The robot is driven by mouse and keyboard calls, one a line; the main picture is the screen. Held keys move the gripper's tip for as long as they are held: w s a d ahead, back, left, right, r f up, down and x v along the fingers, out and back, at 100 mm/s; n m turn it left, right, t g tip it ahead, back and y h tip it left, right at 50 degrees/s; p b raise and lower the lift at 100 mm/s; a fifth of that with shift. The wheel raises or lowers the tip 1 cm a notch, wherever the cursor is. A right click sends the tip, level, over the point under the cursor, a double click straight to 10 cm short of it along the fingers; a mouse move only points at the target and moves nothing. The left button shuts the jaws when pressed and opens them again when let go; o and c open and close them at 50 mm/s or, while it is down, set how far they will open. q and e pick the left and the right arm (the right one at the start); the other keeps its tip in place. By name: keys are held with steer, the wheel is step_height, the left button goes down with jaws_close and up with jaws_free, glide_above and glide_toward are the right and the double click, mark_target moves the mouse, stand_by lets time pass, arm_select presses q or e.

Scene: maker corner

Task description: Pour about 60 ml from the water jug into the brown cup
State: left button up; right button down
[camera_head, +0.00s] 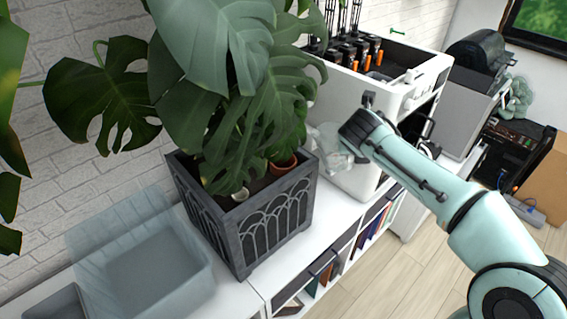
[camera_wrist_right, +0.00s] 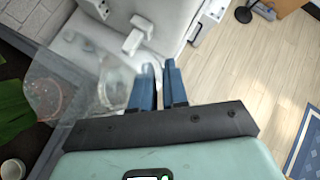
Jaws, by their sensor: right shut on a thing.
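The clear water jug (camera_head: 328,143) is at my right gripper (camera_head: 362,128), beside the planter's right rim. My right gripper also shows in the right wrist view (camera_wrist_right: 157,85), its blue fingers shut on the jug (camera_wrist_right: 88,72). The jug looks tilted to the left there; its water level cannot be made out. A brown cup (camera_head: 284,163) shows at the planter's inner right side, partly covered by leaves. In the right wrist view a brownish round shape (camera_wrist_right: 45,98) shows blurred through the jug. My left gripper is out of view.
A dark planter (camera_head: 265,235) with a large leafy plant (camera_head: 205,75) stands on a white shelf (camera_head: 325,228). A translucent bin (camera_head: 150,270) is at left; a white machine (camera_head: 340,100) stands behind.

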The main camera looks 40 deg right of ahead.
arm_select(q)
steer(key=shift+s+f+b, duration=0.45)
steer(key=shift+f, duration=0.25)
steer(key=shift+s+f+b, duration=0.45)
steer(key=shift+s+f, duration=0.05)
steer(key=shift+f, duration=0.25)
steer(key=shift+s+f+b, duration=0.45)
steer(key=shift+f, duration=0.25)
arm_select(e)
steer(key=shift+m+t+y, duration=0.7)
steer(key=shift+t+y, duration=0.2)
steer(key=shift+s+d+f, duration=0.2)
steer(key=shift+f, duration=0.65)
steer(key=shift+s+d+f, duration=0.2)
steer(key=shift+s+f, duration=0.05)
steer(key=shift+f, duration=0.6)
steer(key=shift+s+d+f, duration=0.2)
steer(key=shift+f, duration=0.65)
